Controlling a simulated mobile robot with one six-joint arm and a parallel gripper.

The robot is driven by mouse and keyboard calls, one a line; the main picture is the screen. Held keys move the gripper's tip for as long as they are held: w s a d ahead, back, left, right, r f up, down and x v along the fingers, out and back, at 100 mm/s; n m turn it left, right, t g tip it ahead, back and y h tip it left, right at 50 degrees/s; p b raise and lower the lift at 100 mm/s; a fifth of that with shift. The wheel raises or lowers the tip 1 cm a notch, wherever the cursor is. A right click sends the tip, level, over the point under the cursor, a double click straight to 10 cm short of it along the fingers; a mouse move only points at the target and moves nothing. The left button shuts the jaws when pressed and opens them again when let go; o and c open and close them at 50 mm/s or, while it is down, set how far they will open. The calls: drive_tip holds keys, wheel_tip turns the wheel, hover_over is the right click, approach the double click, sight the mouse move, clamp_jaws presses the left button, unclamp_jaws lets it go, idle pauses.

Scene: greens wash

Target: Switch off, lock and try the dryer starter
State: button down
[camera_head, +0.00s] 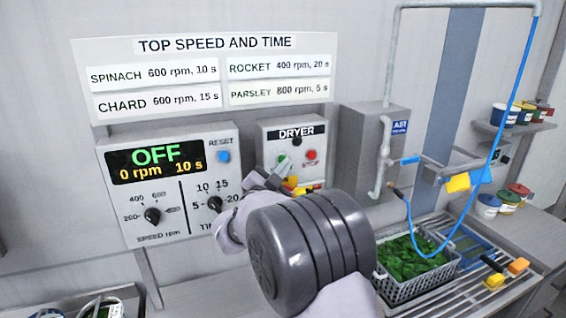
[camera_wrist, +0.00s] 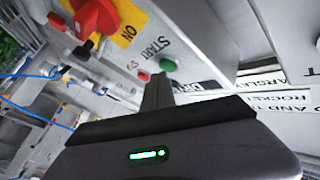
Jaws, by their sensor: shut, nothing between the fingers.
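The dryer starter (camera_head: 262,150) is a grey wall box labelled DRYER. It has a green button (camera_head: 282,158) and a red button (camera_head: 310,155); in the wrist view the green button (camera_wrist: 167,65) stands by the word START. A red rotary handle (camera_wrist: 98,18) sits on a yellow plate (camera_wrist: 130,27) where ON is readable; its exact setting is unclear. My gripper (camera_head: 277,174) is shut and empty, in front of the starter. In the wrist view its fingertips (camera_wrist: 158,80) are close to the green button; whether they touch cannot be told. My wrist partly hides the box's lower part.
The control panel (camera_head: 130,220) at left reads OFF, 0 rpm, 10 s. A grey AIR box (camera_head: 360,140) with pipe and blue hose (camera_head: 505,120) stands right.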

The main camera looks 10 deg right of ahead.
drive_tip(key=shift+w+a, duration=0.1)
drive_tip(key=shift+w, duration=0.3)
idle(0.6)
idle(0.3)
drive_tip(key=shift+s+d+b, duration=0.2)
drive_tip(key=shift+s+b, duration=0.6)
drive_tip(key=shift+b, duration=0.3)
drive_tip(key=s+b, duration=0.2)
drive_tip(key=s, duration=0.1)
drive_tip(key=s+d+b, duration=0.1)
drive_tip(key=s+b, duration=0.1)
